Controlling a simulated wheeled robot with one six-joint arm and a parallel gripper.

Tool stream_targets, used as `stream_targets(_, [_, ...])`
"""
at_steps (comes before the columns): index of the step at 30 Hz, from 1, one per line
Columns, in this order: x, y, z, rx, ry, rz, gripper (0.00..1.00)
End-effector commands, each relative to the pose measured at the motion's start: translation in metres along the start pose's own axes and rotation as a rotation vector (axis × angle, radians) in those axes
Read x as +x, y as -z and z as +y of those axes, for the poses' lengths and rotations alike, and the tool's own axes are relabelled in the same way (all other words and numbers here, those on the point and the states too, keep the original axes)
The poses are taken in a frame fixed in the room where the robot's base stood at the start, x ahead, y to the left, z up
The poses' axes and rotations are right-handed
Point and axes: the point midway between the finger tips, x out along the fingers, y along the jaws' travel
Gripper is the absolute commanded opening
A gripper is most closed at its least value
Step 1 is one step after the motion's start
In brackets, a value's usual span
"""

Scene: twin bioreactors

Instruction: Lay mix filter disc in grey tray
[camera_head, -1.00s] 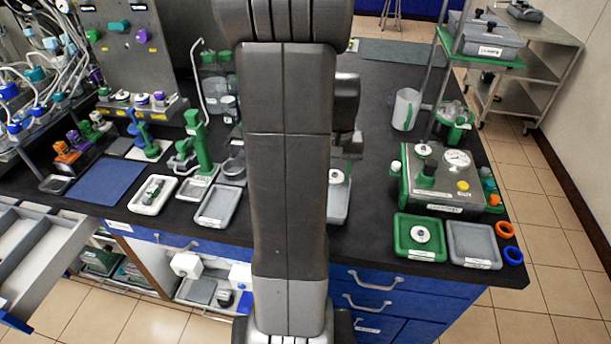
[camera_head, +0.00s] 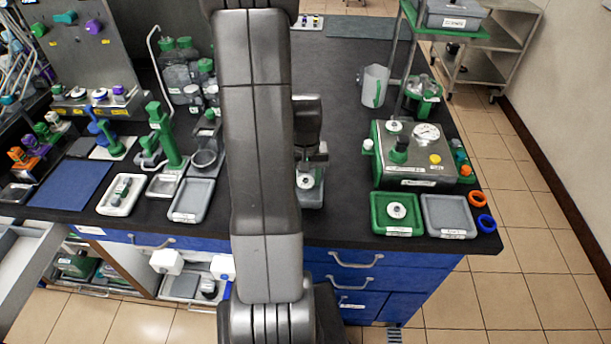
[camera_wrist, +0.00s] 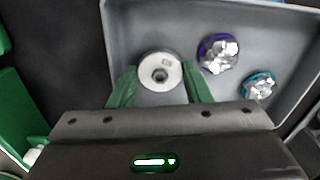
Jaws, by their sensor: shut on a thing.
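My gripper (camera_wrist: 160,90) is shut on a round white-silver disc with a dark centre hole (camera_wrist: 160,72), between its green fingertips. I take this to be the mix filter disc; I can read no label on it. In the head view the disc (camera_head: 305,181) is below my wrist, over a grey tray (camera_head: 313,201) partly hidden behind my arm. In the wrist view the disc overlaps the left part of this grey tray (camera_wrist: 130,22). I cannot tell whether it touches the tray floor. A purple-rimmed foil item (camera_wrist: 218,54) and a teal-rimmed one (camera_wrist: 260,87) lie in the tray.
A green tray (camera_head: 378,226) with a similar disc (camera_head: 397,210) and another grey tray (camera_head: 434,205) stand to the right. A green-and-grey box with a gauge (camera_head: 405,155) stands behind them. More trays (camera_head: 188,215) and green stands (camera_head: 165,135) are to the left.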

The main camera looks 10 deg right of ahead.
Motion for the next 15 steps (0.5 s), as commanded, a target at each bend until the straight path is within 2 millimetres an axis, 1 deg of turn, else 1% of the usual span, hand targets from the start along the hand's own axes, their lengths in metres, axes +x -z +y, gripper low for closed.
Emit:
stream_targets(6, [0.0002,0.0001,0.0000,0.000,0.000,0.000,0.22])
stream_targets(10, [0.0048,0.0001,0.0000,0.000,0.000,0.000,0.22])
stream_targets(11, [0.0031,0.0001,0.0000,0.000,0.000,0.000,0.50])
stream_targets(12, [0.0027,0.0001,0.0000,0.000,0.000,0.000,0.53])
stream_targets(15, [0.0027,0.0001,0.0000,0.000,0.000,0.000,0.53])
